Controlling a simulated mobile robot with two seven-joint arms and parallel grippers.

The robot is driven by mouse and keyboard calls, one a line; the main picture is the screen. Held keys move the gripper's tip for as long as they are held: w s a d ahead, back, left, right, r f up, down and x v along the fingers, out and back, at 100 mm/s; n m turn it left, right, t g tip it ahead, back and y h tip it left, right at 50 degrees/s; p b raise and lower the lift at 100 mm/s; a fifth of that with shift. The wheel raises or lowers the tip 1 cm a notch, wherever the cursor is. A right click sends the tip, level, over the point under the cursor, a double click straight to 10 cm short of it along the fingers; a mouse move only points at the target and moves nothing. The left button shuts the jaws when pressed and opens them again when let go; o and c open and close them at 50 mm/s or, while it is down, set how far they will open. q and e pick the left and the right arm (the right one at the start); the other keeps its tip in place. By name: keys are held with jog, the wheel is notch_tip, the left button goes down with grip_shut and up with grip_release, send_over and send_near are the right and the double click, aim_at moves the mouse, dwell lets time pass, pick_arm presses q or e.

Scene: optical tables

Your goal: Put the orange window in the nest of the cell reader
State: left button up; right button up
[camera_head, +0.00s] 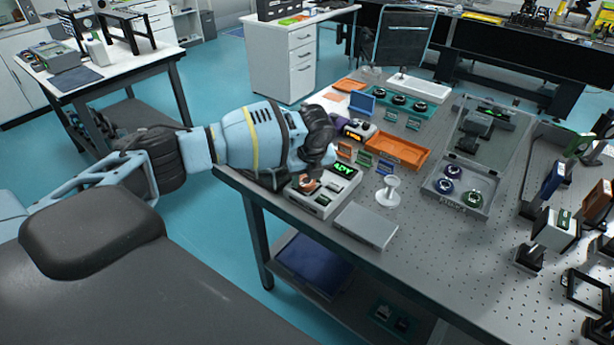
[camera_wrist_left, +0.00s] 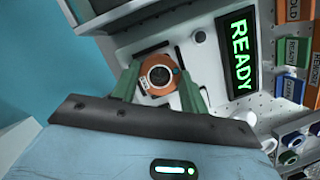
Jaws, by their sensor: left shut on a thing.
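The orange window (camera_wrist_left: 160,75) is a round orange mount with a dark centre. It sits between the two green fingertips of my left gripper (camera_wrist_left: 160,84), which is shut on it. In the head view the left gripper (camera_head: 306,180) points down over the left part of the cell reader (camera_head: 318,204), and a bit of orange shows under it. The reader is a pale box near the table's edge, and its green display (camera_wrist_left: 238,52) says READY. The nest is hidden under the window and fingers; I cannot tell whether the window touches it. My right gripper is out of view.
A flat grey box (camera_head: 365,226) lies right of the reader, and a white stand (camera_head: 388,191) is behind it. An orange tray (camera_head: 398,152) and small label plates (camera_head: 364,158) stand further back. A clear-lidded case (camera_head: 455,206) is to the right.

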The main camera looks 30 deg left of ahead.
pick_arm(q)
jog(key=shift+f, duration=0.25)
jog(key=shift+s+d+f, duration=0.1)
jog(key=shift+s+f, duration=0.1)
jog(key=shift+f, duration=0.2)
jog(key=o, duration=1)
jog(key=shift+f, duration=0.25)
jog(key=shift+r, duration=0.35)
jog(key=v, duration=1.3)
jog(key=shift+w+a+r+p, duration=0.2)
jog(key=shift+w+a+p, duration=0.05)
jog(key=shift+w+p, duration=0.15)
